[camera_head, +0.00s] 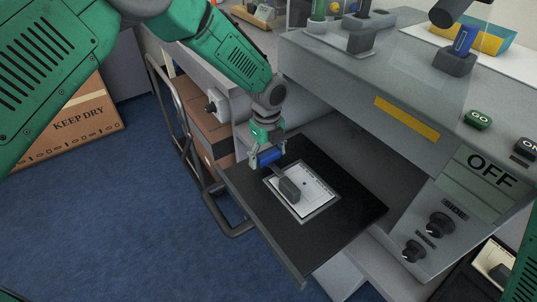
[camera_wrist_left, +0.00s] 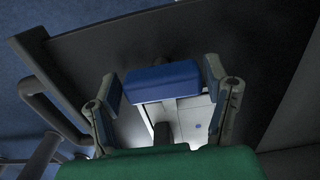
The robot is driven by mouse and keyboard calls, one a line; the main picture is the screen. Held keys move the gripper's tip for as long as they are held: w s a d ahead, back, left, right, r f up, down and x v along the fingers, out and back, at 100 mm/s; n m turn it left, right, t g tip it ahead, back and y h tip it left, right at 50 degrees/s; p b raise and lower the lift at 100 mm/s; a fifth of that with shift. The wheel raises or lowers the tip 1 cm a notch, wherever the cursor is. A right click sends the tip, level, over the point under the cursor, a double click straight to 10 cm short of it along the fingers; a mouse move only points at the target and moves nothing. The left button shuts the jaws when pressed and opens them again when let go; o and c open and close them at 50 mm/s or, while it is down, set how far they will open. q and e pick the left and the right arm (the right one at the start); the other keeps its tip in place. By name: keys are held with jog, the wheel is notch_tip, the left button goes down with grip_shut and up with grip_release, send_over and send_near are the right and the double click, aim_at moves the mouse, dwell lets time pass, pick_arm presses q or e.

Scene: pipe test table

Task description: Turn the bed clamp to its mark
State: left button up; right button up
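The bed clamp has a blue grip (camera_head: 270,157) and a dark grey block (camera_head: 289,189) on a white plate (camera_head: 317,198). The plate lies on a black bed that juts out from the grey machine. My left gripper (camera_head: 268,150) is at the blue grip, one finger on each side. My right gripper is out of view.
The black bed (camera_head: 345,221) stands out over the blue floor. The grey machine (camera_head: 420,110) rises behind it, with an OFF panel (camera_head: 488,172) and two black knobs (camera_head: 438,224). A metal cart frame (camera_head: 182,125) with boxes stands close on the left.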

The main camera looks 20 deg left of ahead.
pick_arm(q)
jog(key=c, duration=0.6)
jog(key=shift+d, duration=0.15)
jog(key=shift+d+n, duration=0.1)
jog(key=shift+n, duration=0.2)
jog(key=n+p, duration=0.1)
jog(key=n, duration=0.1)
jog(key=shift+n, duration=0.4)
jog(key=n, duration=0.4)
jog(key=shift+s+p, duration=0.1)
jog(key=shift+p, duration=0.3)
jog(key=n, duration=0.6)
jog(key=shift+n+p, duration=0.35)
jog(key=shift+n, duration=1.85)
